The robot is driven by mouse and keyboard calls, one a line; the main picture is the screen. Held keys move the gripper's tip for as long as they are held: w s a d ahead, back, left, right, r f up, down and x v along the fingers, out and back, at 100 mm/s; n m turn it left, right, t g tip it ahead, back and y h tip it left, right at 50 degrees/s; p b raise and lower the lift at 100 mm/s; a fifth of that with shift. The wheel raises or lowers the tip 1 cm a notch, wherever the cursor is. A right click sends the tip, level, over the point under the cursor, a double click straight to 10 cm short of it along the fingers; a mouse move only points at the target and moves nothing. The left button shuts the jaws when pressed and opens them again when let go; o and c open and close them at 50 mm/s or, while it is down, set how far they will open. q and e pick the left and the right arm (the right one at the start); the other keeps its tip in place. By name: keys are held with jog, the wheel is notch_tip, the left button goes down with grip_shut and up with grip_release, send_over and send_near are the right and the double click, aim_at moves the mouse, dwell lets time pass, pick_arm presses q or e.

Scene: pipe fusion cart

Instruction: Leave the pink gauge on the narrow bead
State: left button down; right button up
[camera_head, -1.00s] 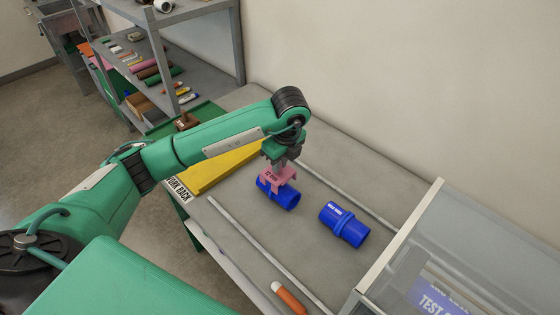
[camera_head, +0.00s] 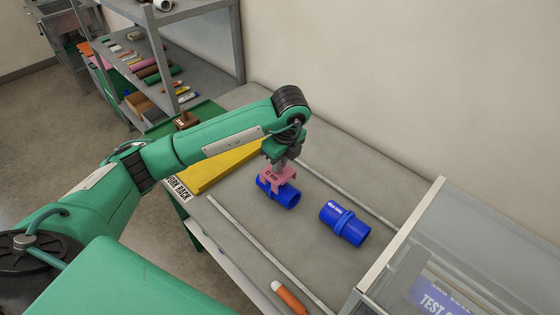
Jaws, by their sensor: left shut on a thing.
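My left gripper (camera_head: 281,164) is shut on the pink gauge (camera_head: 277,177), pointing down. The gauge sits over the left blue pipe piece (camera_head: 284,197), straddling its middle; whether it bears on the bead there I cannot tell, as the gauge hides that part. A second blue pipe piece (camera_head: 345,223) lies to the right on the cart top, with a raised bead around its middle and a white label. Nothing is on it. My right gripper is not in view.
Two pale rails (camera_head: 262,247) run along the grey cart top (camera_head: 376,178). A yellow block (camera_head: 218,168) lies left of the gauge. An orange marker (camera_head: 290,298) lies at the front. A clear-walled box (camera_head: 470,250) stands at the right, shelves (camera_head: 190,75) at the back left.

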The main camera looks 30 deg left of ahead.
pick_arm(q)
jog(key=shift+f+b, duration=1.25)
jog(key=shift+f, duration=0.2)
dwell(0.4)
jog(key=c, duration=1.3)
grip_release()
jog(key=shift+c, duration=0.2)
notch_tip(320, 180, up, 14)
jog(key=d, duration=0.2)
jog(key=shift+s+f, duration=0.2)
jog(key=shift+s, duration=0.15)
